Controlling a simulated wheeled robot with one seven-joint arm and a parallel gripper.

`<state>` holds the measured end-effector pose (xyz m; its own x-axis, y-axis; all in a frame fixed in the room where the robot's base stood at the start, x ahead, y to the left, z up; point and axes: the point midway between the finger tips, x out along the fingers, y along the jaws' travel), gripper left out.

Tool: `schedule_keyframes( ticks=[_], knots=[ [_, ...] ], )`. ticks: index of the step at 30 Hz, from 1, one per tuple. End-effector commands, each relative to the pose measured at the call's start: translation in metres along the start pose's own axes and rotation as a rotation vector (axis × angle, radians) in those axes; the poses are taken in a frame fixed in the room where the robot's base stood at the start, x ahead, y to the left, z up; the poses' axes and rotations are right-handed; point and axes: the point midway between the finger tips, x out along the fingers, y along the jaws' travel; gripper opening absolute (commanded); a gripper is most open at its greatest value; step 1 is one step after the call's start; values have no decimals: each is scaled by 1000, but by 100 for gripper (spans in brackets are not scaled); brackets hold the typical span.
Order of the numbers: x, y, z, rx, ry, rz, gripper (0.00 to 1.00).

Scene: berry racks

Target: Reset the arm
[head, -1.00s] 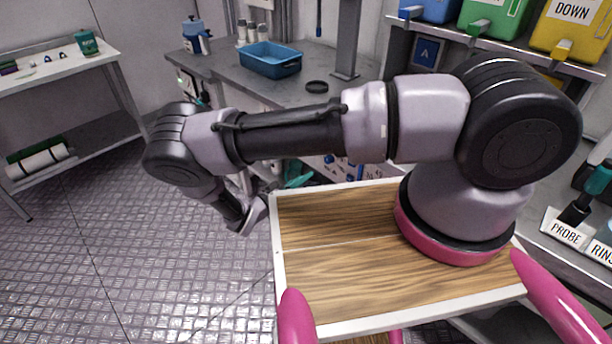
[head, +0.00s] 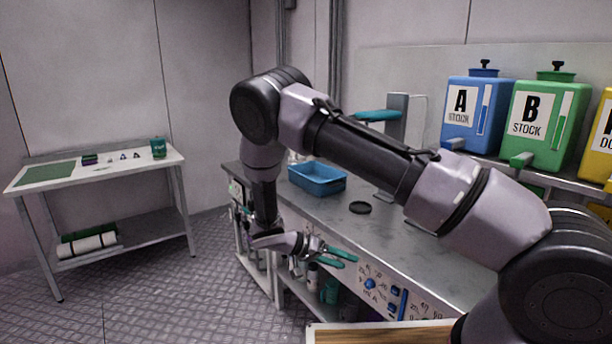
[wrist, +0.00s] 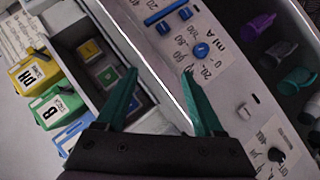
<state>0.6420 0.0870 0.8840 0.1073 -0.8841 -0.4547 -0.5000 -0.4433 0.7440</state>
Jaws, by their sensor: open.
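My arm is bent high at the elbow and reaches out over the front edge of the metal counter in the head view. My gripper (head: 342,257) hangs at the end of it, in front of the counter's panel of blue knobs. Its two teal fingers are spread apart and nothing is between them. In the wrist view my gripper (wrist: 160,95) also shows open and empty, with the knob panel (wrist: 205,50) beyond the fingers.
A blue bin (head: 318,180) and a black ring (head: 360,208) stand on the counter (head: 440,230). Stock containers A (head: 478,112) and B (head: 540,125) stand on a shelf at right. A white table (head: 100,172) is at left, with open floor before it.

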Motion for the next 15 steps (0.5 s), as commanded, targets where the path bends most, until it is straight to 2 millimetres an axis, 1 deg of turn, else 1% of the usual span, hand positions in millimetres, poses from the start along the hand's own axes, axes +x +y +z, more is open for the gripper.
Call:
schedule_keyframes(
  ticks=[1, 3, 8, 9, 14, 15],
  knots=[
    [-7, 16, -14, 3, -71, -31, 69],
    [-14, 37, -28, -6, -157, -74, 69],
    [-29, 88, -59, -17, -332, -201, 69],
    [-32, 102, -66, -19, -369, -237, 69],
    [-44, 158, -92, -13, -488, -399, 69],
    [-47, 172, -97, -11, -510, -442, 69]
  ],
)
